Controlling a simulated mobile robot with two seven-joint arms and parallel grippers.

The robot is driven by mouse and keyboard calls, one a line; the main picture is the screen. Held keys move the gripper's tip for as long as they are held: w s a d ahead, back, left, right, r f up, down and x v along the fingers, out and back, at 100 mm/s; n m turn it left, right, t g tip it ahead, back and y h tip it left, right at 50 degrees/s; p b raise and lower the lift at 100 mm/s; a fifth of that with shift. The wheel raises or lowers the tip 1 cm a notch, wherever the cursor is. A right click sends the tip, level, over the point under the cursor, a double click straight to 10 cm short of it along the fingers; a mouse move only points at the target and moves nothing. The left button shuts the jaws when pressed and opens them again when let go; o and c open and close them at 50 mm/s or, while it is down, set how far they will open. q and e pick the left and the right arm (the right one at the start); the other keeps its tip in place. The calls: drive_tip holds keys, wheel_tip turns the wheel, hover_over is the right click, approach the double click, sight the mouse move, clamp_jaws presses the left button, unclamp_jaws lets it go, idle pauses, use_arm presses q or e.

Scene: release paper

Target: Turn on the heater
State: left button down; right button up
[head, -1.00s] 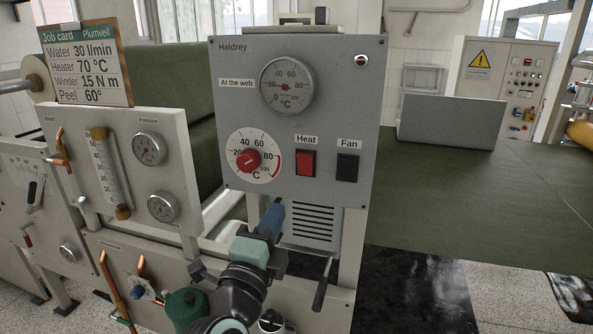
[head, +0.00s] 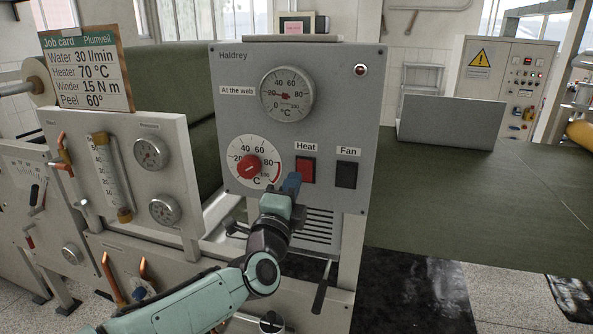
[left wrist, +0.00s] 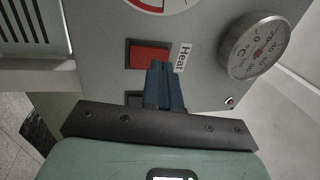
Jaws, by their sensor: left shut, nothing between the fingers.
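The grey Haldrey heater panel (head: 335,110) stands upright in the middle of the head view. Its red Heat switch (head: 305,171) sits below the Heat label, beside the black Fan switch (head: 346,175). A dial with a red knob (head: 248,167) is to the left, and a round temperature gauge (head: 287,94) is above. My right gripper is out of view.
A job card (head: 85,70) reading Heater 70 °C stands at the left above a panel with a flow tube (head: 110,175) and two gauges. A lever (head: 323,287) hangs below the heater panel.

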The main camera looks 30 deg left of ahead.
sight(301, 166)
use_arm(q)
drive_tip(key=shift+x, duration=1.55)
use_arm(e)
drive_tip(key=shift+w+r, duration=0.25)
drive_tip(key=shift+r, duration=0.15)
